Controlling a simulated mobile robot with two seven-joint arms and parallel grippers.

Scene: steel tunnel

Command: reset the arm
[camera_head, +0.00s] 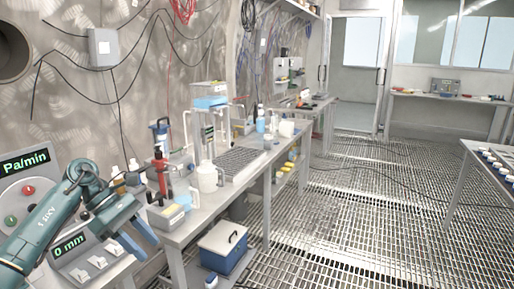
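My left arm comes in from the lower left, teal and grey. Its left gripper (139,240) points down and to the right, in front of the bench's near end. Two blue-grey fingers show with a gap between them and nothing held. Behind the arm is a control panel (14,190) with a "Pa/min" display, a red button and a green button. Below the gripper is a unit with a "0 mm" display (70,246) and several white switches (100,262). My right arm and gripper are not in view.
A long steel bench (190,227) along the left wall holds a red-and-black device (160,172), a white jug (208,178) and a keyboard-like tray (240,162). A blue cooler box (223,248) stands below. The grated floor (350,220) is mostly open; another table (482,180) is at right.

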